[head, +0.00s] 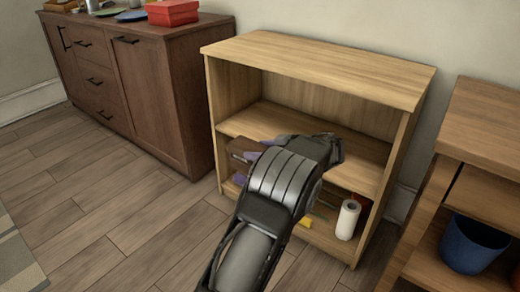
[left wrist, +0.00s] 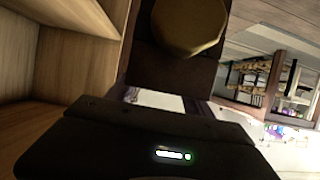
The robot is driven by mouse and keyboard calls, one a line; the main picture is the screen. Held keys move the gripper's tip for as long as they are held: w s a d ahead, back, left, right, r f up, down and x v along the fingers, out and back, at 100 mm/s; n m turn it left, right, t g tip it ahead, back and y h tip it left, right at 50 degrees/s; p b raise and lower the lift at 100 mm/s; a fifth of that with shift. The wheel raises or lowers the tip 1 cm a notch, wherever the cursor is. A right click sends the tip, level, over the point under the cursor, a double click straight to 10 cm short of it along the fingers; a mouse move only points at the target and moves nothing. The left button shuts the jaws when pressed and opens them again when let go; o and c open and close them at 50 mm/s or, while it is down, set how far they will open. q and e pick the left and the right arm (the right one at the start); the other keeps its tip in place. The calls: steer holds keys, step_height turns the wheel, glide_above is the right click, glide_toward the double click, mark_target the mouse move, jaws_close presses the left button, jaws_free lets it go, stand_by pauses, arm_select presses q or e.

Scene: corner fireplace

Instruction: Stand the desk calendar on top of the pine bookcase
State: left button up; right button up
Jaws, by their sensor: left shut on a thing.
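The pine bookcase (head: 335,65) stands against the wall in the middle of the head view, and its top is bare. My left gripper (head: 290,142) is in front of its open shelves, below the top. It is shut on what looks like the desk calendar (head: 243,150), a dark brown piece with purple patches at the gripper's left. The calendar also shows close up in the left wrist view as a dark brown panel (left wrist: 165,72) with a white, purple-marked part beneath. The fingertips and much of the calendar are hidden. My right gripper is not in view.
A dark sideboard (head: 140,90) with a red box (head: 172,12) stands left. A wooden unit (head: 490,120) with a blue bin (head: 470,245) stands right. Floor on the left is clear.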

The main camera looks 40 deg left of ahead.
arm_select(q)
steer(key=shift+d, duration=0.1)
steer(key=d+r+m+t+h, duration=0.2)
steer(key=d+m+t+h, duration=0.1)
steer(key=d, duration=0.6)
steer(key=d+r+m+t+h, duration=0.2)
steer(key=d+m+t, duration=0.4)
steer(key=d, duration=0.4)
steer(key=s+d+r+m+t+h, duration=0.1)
steer(key=d+m+t+h, duration=0.3)
steer(key=d, duration=0.6)
steer(key=shift+d+r+m, duration=0.25)
steer(key=shift+r+m, duration=0.2)
steer(key=shift+m, duration=0.55)
steer(key=shift+a, duration=0.1)
